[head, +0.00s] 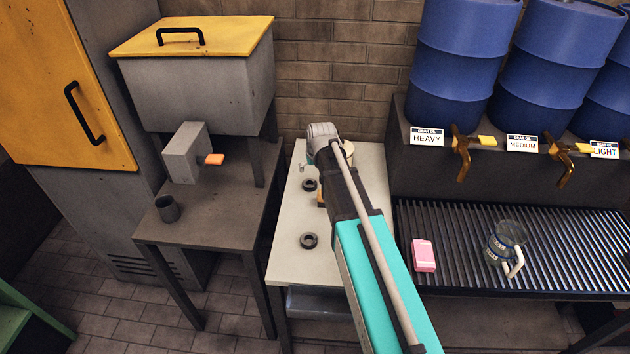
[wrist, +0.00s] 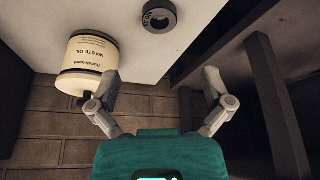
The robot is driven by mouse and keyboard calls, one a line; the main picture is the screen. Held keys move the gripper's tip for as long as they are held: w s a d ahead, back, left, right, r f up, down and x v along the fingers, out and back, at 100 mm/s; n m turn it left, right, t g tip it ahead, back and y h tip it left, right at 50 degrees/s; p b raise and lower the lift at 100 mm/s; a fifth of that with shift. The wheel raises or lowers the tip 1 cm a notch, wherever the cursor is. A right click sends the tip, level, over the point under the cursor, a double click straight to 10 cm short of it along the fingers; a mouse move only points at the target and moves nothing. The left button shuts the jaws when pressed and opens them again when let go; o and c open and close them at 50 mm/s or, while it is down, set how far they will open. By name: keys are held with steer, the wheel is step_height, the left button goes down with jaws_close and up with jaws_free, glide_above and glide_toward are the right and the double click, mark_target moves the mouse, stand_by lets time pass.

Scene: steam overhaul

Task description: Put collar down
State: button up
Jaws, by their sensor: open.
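Two dark ring-shaped collars lie flat on the white table in the head view: a far collar (head: 309,185) and a near collar (head: 309,240). In the wrist view one dark collar (wrist: 160,15) with light markings lies at the top of the picture, beyond my fingertips and apart from them. My gripper (wrist: 161,76) has its fingers spread with nothing between them. In the head view my arm hides most of the gripper, which is over the far end of the white table (head: 286,222).
A cream "WASTE OIL" container (wrist: 88,65) stands beside my left finger. A dark metal table (head: 215,222) with a cup (head: 167,208) is to the left. On the right, a ribbed rack (head: 460,225) holds a pink box (head: 424,255) and a jug (head: 505,243).

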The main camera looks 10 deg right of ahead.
steer(key=s+a+f+m+g, duration=0.1)
steer(key=s+g, duration=0.3)
steer(key=s, duration=2)
steer(key=shift+s+a+f, duration=0.15)
steer(key=shift+s+f, duration=0.05)
step_height(320, 180, up, 5)
steer(key=p, duration=0.4)
steer(key=shift+p, duration=0.4)
